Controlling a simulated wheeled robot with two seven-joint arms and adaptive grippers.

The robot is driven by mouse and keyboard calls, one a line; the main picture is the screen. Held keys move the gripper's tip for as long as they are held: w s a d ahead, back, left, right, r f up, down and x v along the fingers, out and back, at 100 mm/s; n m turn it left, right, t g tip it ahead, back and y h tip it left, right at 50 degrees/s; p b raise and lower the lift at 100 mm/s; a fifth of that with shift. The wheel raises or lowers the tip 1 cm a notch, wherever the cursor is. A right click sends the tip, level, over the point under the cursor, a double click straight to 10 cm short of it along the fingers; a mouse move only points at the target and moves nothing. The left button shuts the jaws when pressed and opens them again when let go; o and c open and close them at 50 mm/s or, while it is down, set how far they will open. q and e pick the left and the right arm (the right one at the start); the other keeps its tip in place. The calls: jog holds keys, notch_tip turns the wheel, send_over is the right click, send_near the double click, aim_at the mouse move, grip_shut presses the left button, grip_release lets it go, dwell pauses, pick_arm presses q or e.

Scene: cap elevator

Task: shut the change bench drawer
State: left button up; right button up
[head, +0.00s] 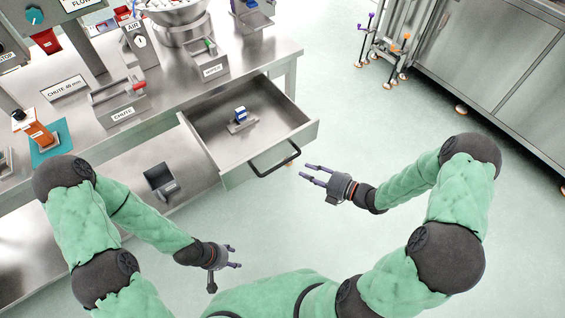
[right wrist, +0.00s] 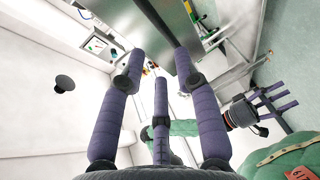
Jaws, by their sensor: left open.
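The change bench drawer (head: 236,163) is pulled out from the steel bench, with its dark bar handle (head: 275,160) on the front panel. A small blue-and-white item on a metal stand (head: 241,118) is inside it. My right gripper (head: 308,173) is open and empty, just right of and below the handle, apart from it. Its spread purple fingers show in the right wrist view (right wrist: 160,70), with nothing between them. My left gripper (head: 234,256) is open and empty, low in front of the drawer, further from it. It also shows in the right wrist view (right wrist: 285,105).
The steel bench top (head: 165,80) holds labelled chutes, a bowl and an orange device on a teal mat (head: 48,145). A dark bin (head: 160,178) sits on the lower shelf. Steel cabinets (head: 495,55) stand at right. The floor (head: 360,125) around the drawer front is clear.

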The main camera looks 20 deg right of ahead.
aim_at(284, 163)
jog(key=b+x, duration=0.2)
jog(key=x, duration=0.8)
jog(key=shift+w+a+f, duration=0.15)
jog(key=shift+w+a, duration=0.1)
grip_shut()
